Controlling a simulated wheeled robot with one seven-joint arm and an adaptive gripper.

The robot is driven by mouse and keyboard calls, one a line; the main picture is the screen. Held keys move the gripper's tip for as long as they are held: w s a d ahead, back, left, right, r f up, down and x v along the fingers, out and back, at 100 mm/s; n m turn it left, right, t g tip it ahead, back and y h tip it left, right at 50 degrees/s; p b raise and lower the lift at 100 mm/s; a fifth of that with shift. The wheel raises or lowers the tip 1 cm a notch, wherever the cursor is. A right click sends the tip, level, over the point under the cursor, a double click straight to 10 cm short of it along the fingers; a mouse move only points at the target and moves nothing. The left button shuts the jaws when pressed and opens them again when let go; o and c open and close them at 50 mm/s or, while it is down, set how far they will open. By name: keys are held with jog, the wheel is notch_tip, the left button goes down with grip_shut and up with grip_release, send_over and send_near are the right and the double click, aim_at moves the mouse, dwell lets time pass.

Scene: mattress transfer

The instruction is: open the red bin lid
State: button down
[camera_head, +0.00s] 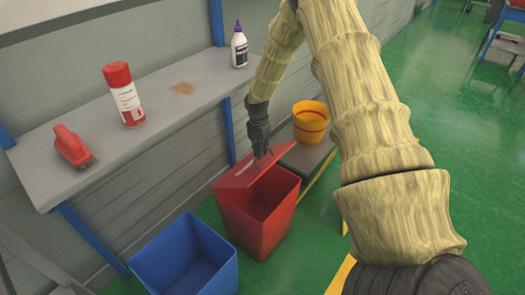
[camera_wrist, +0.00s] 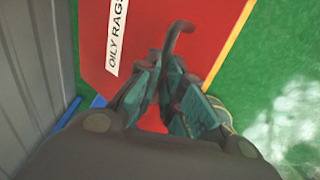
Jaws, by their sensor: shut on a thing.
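The red bin (camera_head: 262,232) stands on the green floor below the shelf, with its dark inside partly in view. Its red lid (camera_head: 236,180) is tilted up along the back left side, so the bin is partly open. My gripper (camera_head: 263,153) is at the lid's upper right. In the wrist view my gripper (camera_wrist: 168,75) is shut on the dark curved lid handle (camera_wrist: 181,32), whose end sticks out past the fingers. The red lid surface (camera_wrist: 152,20) fills the view behind it, with a white "OILY RAGS" label (camera_wrist: 116,38).
An open blue bin (camera_head: 188,258) stands left of the red bin. A yellow bucket (camera_head: 310,122) sits on a low platform (camera_head: 304,157) at the right. The grey shelf (camera_head: 105,132) above holds a red spray can (camera_head: 124,96), a white bottle (camera_head: 239,48) and a red object (camera_head: 71,146).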

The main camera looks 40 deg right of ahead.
jog(key=shift+w+a+f, duration=0.2)
jog(key=shift+w+a, duration=0.1)
jog(key=c, duration=1.8)
grip_release()
jog(key=shift+f, duration=0.1)
jog(key=shift+o, duration=1.4)
jog(key=shift+w+f, duration=0.3)
jog(key=shift+s+d+r, duration=0.15)
jog(key=shift+s+d, duration=0.05)
jog(key=shift+r, duration=0.15)
notch_tip(320, 180, up, 12)
jog(key=shift+w+f, duration=0.2)
jog(key=shift+w, duration=0.15)
